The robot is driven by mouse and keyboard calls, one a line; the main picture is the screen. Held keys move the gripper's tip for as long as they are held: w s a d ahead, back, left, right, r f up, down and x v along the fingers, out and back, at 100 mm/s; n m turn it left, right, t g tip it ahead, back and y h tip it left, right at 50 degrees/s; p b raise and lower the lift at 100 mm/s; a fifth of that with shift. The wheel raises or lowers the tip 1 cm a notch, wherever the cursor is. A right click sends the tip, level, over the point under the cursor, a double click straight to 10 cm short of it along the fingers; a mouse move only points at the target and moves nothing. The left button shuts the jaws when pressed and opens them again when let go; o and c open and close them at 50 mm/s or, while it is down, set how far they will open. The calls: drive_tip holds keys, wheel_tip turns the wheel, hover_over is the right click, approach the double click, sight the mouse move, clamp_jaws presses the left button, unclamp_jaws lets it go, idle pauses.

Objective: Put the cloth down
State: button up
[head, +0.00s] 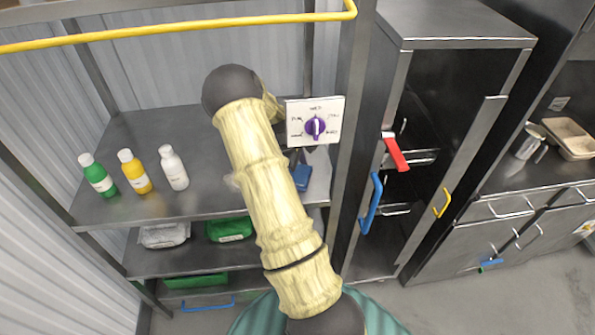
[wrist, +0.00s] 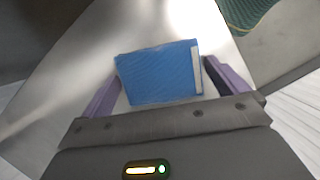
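The blue cloth (wrist: 160,74) is a flat, rectangular piece with a pale strip along its right side. In the wrist view it spans the space between the two purple fingers of my gripper (wrist: 162,68). Its sides meet the fingers near their tips, and my gripper looks shut on it. In the head view the cloth (head: 302,178) shows just below the dial panel, at the right end of the metal shelf (head: 205,200). My gripper is mostly hidden there behind my arm and the panel. Whether the cloth touches the shelf, I cannot tell.
Green (head: 98,176), yellow (head: 134,172) and white (head: 173,168) bottles stand on the shelf's left part. The purple dial panel (head: 315,122) is near my gripper. A yellow rail (head: 180,29) runs overhead. A tall metal cabinet (head: 450,75) stands right. Bare shelf shows beside the bottles.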

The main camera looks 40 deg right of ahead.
drive_tip(key=shift+r, duration=0.1)
drive_tip(key=shift+s+r, duration=0.1)
drive_tip(key=shift+r, duration=0.05)
drive_tip(key=b+v, duration=0.3)
drive_tip(key=v, duration=0.9)
